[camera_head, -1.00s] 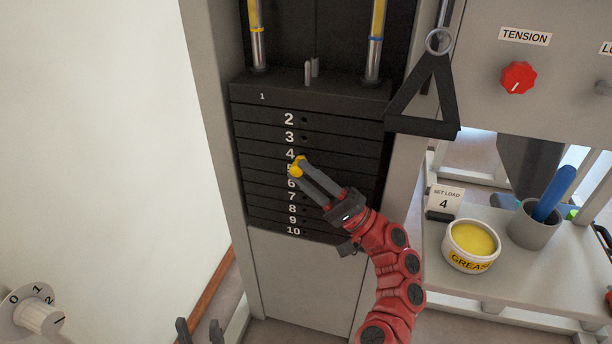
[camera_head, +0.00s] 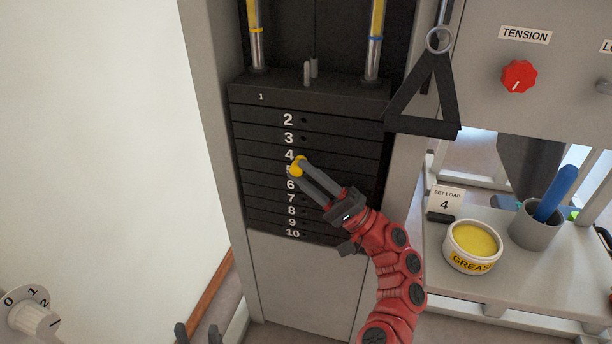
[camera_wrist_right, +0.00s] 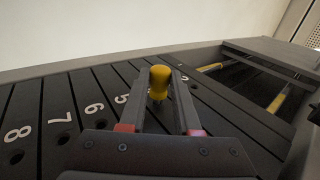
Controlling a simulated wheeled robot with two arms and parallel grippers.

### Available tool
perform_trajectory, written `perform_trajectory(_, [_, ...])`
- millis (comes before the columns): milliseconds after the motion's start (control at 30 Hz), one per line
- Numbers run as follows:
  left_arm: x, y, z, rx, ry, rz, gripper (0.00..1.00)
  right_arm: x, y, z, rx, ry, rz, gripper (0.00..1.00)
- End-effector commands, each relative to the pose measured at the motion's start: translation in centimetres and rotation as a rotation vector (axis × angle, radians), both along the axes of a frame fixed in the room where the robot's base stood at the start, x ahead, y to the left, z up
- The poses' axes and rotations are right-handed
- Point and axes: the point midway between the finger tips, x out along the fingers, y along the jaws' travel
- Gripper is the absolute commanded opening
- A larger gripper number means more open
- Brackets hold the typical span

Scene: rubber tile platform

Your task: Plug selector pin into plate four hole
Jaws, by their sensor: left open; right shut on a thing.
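The weight stack of black numbered plates stands in the middle of the head view. Plate four (camera_head: 350,163) carries a white 4, and its hole is hidden behind the pin and gripper. The selector pin (camera_head: 297,167) shows as a yellow knob in front of plates four and five; it also shows in the right wrist view (camera_wrist_right: 160,78). My right gripper (camera_head: 305,171) is shut on it. I cannot tell whether the pin's tip touches a plate or is in a hole. My left gripper (camera_head: 198,334) is open and empty at the bottom edge, low and left of the stack.
A shelf at right holds a SET LOAD 4 card (camera_head: 445,202), a grease tub (camera_head: 472,246) and a grey cup (camera_head: 536,224) with a blue handle. A black triangular handle (camera_head: 424,98) hangs right of the stack. A numbered dial (camera_head: 33,318) is at lower left.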

Motion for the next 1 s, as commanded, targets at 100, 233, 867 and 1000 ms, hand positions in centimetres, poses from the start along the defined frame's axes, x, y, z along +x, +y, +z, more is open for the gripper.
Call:
perform_trajectory(100, [0.0, -0.01, -0.08, 0.0, 0.0, 0.0, 0.5, 0.01, -0.01, -0.02, 0.0, 0.0, 0.0, 0.0])
perform_trajectory(233, [0.01, 0.0, -0.08, 0.0, 0.0, 0.0, 0.5, 0.01, -0.01, -0.01, 0.0, 0.0, 0.0, 0.0])
perform_trajectory(867, [0.0, 0.0, -0.84, 0.0, 0.0, 0.0, 0.5, 0.48, -0.19, 0.01, 0.0, -0.001, -0.001, 0.0])
perform_trajectory(1000, [0.0, 0.0, -0.83, 0.0, 0.0, 0.0, 0.5, 0.47, -0.18, 0.03, 0.001, -0.001, -0.001, 0.0])
